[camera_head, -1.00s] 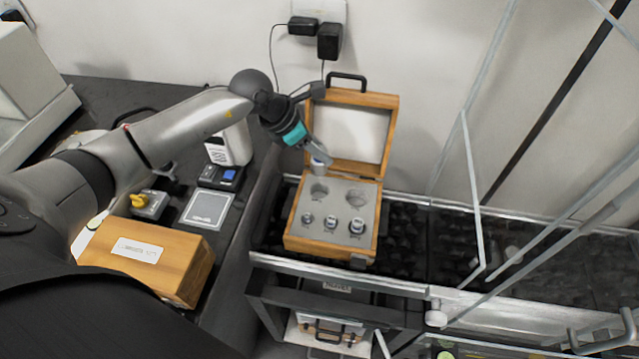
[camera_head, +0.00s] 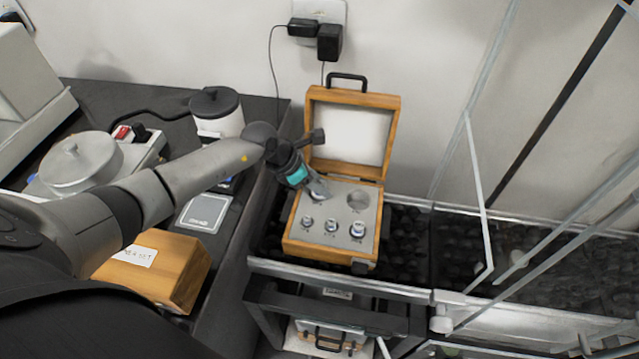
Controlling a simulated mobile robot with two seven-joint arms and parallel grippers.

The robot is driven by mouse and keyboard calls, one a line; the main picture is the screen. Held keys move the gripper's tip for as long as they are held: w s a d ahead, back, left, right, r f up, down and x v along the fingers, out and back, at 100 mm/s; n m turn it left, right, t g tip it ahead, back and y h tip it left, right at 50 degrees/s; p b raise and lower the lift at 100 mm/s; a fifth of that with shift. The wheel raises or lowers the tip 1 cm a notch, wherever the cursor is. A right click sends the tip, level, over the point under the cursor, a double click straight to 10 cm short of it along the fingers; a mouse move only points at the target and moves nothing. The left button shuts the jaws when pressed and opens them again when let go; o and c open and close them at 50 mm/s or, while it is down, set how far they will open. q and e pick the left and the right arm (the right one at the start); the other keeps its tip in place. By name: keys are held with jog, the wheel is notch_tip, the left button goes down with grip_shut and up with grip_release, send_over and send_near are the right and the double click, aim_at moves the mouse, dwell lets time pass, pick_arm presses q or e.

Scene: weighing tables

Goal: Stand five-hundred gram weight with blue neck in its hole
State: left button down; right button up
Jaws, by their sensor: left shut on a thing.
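The back right hole (camera_head: 358,201) is empty. My right gripper is out of view.
Three smaller weights (camera_head: 331,226) stand in the front row of holes. The box's raised lid (camera_head: 352,135) is close behind the gripper. A closed wooden box (camera_head: 165,268) lies at left. Glass panels and rails stand at right.

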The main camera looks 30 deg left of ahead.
pick_arm(q)
jog(key=shift+c, duration=2.3)
grip_release()
jog(key=shift+r, duration=0.15)
jog(key=p+v, duration=0.2)
jog(key=v, duration=1)
